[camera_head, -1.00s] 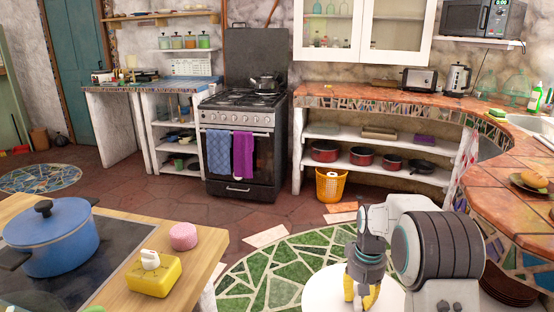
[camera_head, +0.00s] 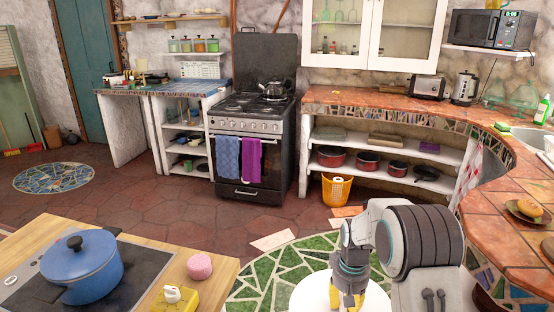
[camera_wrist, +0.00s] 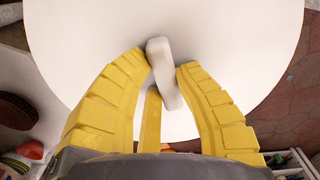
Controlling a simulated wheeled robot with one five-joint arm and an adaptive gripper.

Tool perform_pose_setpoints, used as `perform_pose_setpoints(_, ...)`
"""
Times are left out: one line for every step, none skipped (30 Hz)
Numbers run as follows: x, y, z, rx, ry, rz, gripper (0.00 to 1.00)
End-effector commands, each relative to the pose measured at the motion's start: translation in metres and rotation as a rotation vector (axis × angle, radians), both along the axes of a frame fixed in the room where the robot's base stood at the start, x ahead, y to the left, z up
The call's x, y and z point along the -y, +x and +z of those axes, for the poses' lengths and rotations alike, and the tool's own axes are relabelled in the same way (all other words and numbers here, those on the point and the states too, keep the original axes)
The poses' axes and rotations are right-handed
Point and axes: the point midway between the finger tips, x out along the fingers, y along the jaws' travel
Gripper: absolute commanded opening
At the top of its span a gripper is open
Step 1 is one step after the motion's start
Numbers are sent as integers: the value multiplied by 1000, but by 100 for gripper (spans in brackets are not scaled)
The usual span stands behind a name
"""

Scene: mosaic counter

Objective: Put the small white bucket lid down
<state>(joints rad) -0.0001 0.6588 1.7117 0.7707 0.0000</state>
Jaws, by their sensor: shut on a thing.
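The small white bucket lid is a wide, flat, round white disc with a raised white handle. It fills most of the wrist view (camera_wrist: 245,40) and shows at the bottom of the head view (camera_head: 312,296). My gripper (camera_wrist: 163,68) has its yellow fingers on either side of the handle and is shut on it. In the head view my gripper (camera_head: 347,299) points down over the lid, which covers part of the green mosaic floor.
A wooden counter with a blue pot (camera_head: 85,268), a pink round item (camera_head: 199,265) and a yellow box (camera_head: 174,300) is at lower left. A tiled counter (camera_head: 490,205) with a bun curves along the right. Open red-tiled floor lies between.

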Motion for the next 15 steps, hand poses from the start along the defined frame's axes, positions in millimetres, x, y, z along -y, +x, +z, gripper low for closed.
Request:
perform_pose_setpoints(0, -2, 16, -4, 0, 0, 0)
perform_pose_setpoints(0, -2, 19, -3, 0, 0, 0)
perform_pose_setpoints(0, -3, 23, -2, 0, 0, 0)
perform_pose_setpoints(0, -4, 26, -2, 0, 0, 0)
perform_pose_setpoints(0, -4, 29, -2, 0, 0, 0)
perform_pose_setpoints(0, -5, 32, -2, 0, 0, 0)
perform_pose_setpoints(0, -6, 34, -2, 0, 0, 0)
perform_pose_setpoints(0, -6, 36, -2, 0, 0, 0)
perform_pose_setpoints(0, -7, 38, -2, 0, 0, 0)
perform_pose_setpoints(0, -7, 40, -2, 0, 0, 0)
perform_pose_setpoints(0, -7, 41, -1, 0, 0, 0)
perform_pose_setpoints(0, -8, 43, -1, 0, 0, 0)
perform_pose_setpoints(0, -8, 44, -1, 0, 0, 0)
perform_pose_setpoints(0, -9, 45, -1, 0, 0, 0)
perform_pose_setpoints(0, -9, 46, -2, 0, 0, 0)
